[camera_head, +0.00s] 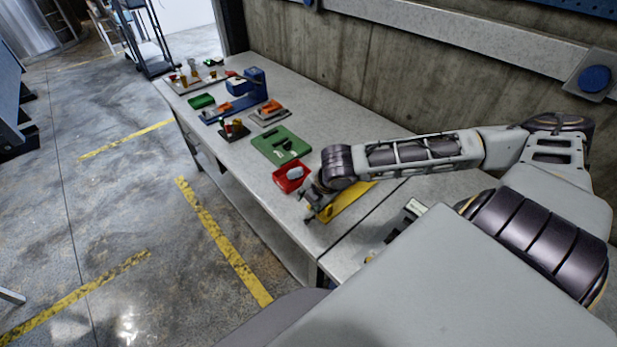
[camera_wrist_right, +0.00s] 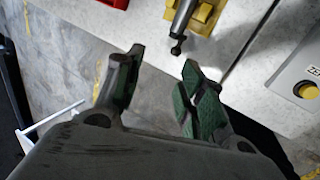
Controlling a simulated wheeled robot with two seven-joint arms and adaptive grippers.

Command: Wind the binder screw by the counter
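A grey shaft with a dark ball end, which looks like the binder screw (camera_wrist_right: 183,22), lies against a yellow block (camera_wrist_right: 209,14) at the top of the right wrist view. The yellow base (camera_head: 352,200) shows under my right wrist in the head view; the screw itself is hidden there. A grey box with a yellow button and a small number window, likely the counter (camera_wrist_right: 292,68), is at the right in the wrist view. My right gripper (camera_wrist_right: 158,88) is open and empty, with its fingers apart and short of the ball end. My left gripper is not in view.
A red bin (camera_head: 291,178) and a green plate (camera_head: 268,139) stand beyond the yellow base. A blue fixture (camera_head: 250,87) and several small parts are farther along the grey bench (camera_head: 335,128). A concrete wall runs behind. The bench's front edge is close to my right gripper.

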